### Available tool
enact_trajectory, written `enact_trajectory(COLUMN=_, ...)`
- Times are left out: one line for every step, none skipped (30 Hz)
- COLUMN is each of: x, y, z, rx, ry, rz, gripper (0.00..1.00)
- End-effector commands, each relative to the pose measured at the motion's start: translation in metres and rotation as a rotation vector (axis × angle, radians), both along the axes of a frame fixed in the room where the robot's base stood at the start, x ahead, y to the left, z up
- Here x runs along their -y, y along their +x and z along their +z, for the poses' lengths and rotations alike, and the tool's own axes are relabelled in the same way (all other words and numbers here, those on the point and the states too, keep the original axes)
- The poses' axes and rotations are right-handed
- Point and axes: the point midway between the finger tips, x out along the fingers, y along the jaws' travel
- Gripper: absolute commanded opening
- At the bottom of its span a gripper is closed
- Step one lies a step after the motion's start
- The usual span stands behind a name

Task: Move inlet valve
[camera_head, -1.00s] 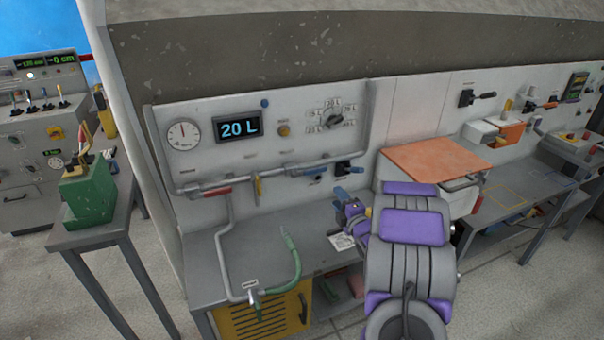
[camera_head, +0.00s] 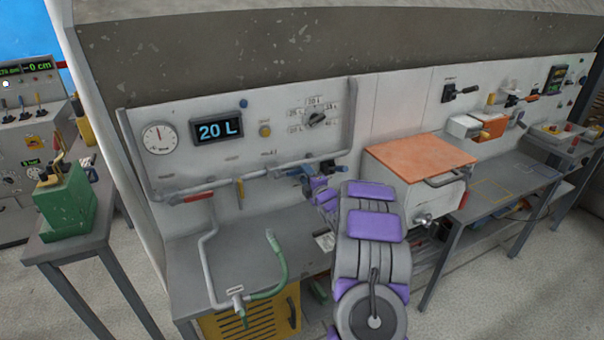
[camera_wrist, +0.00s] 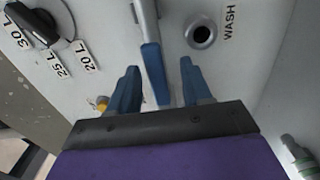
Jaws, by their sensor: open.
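A lever with a grey shank and a blue handle (camera_wrist: 154,68) sticks out from the panel in the wrist view. It lies between the two blue fingers of my gripper (camera_wrist: 160,64), which are open on either side of it. In the head view my gripper (camera_head: 306,178) is at the right end of the panel's pipe, by the blue handle, which it partly hides. A red valve handle (camera_head: 198,197) and a yellow valve handle (camera_head: 240,193) sit farther left on the pipe. I cannot tell from labels which is the inlet valve.
The display (camera_head: 217,130) reads 20 L. A dial knob (camera_head: 316,119) sits above the pipe; its labels show in the wrist view. An orange-topped box (camera_head: 418,155) stands right of my arm. A green hose (camera_head: 278,265) is on the bench.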

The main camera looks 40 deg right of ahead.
Motion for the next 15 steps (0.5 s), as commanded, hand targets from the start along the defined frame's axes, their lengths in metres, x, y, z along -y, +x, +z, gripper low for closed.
enact_trajectory(x=-0.001, y=0.008, z=0.000, rx=0.002, ry=-0.003, rz=0.003, gripper=0.49)
enact_trajectory(x=-0.001, y=0.011, z=0.001, rx=0.003, ry=-0.004, rz=0.003, gripper=0.49)
enact_trajectory(x=-0.001, y=0.015, z=0.001, rx=0.003, ry=-0.005, rz=0.003, gripper=0.49)
enact_trajectory(x=-0.001, y=0.018, z=0.001, rx=0.002, ry=-0.005, rz=0.004, gripper=0.49)
enact_trajectory(x=-0.001, y=0.020, z=0.001, rx=0.003, ry=-0.006, rz=0.004, gripper=0.49)
enact_trajectory(x=0.000, y=0.024, z=0.002, rx=0.002, ry=-0.006, rz=0.004, gripper=0.49)
enact_trajectory(x=0.000, y=0.026, z=0.002, rx=0.002, ry=-0.006, rz=0.004, gripper=0.49)
enact_trajectory(x=0.001, y=0.027, z=0.002, rx=0.003, ry=-0.006, rz=0.003, gripper=0.49)
enact_trajectory(x=0.003, y=0.029, z=0.003, rx=0.003, ry=-0.005, rz=0.002, gripper=0.49)
enact_trajectory(x=0.004, y=0.031, z=0.003, rx=0.003, ry=-0.005, rz=0.002, gripper=0.49)
enact_trajectory(x=0.005, y=0.032, z=0.002, rx=0.002, ry=-0.004, rz=0.001, gripper=0.49)
enact_trajectory(x=0.006, y=0.033, z=0.002, rx=0.002, ry=-0.003, rz=0.001, gripper=0.49)
enact_trajectory(x=0.007, y=0.033, z=0.002, rx=0.002, ry=-0.001, rz=0.001, gripper=0.49)
enact_trajectory(x=0.008, y=0.033, z=0.001, rx=0.002, ry=0.000, rz=0.000, gripper=0.49)
enact_trajectory(x=0.008, y=0.034, z=0.001, rx=0.002, ry=0.000, rz=0.000, gripper=0.49)
